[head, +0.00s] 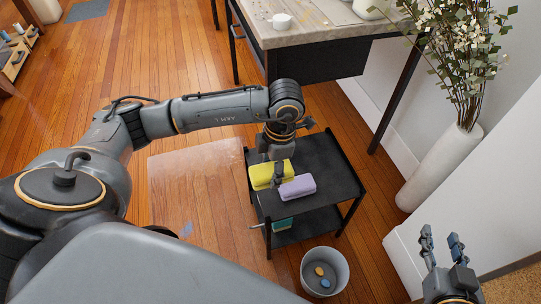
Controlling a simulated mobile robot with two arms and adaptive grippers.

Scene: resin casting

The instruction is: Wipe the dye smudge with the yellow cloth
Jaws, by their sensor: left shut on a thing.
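The yellow cloth (261,180) is a folded pad on the top of a black cart (335,178). My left gripper (278,176) points down at it and is shut on its right part; the exact contact is partly hidden by the fingers. A lilac folded cloth (298,187) lies just to the right of it, very close to the fingers. A small blue mark (187,229), which looks like the dye smudge, shows at the lower edge of a clear floor mat (190,180). My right gripper (441,245) is open and empty at the lower right.
A grey bin (341,271) with small yellow and blue items stands before the cart. A teal item (283,225) is on the cart's lower shelf. A worktable (310,35) stands behind, and a white vase (440,165) with flowers at right. Wooden floor is open at left.

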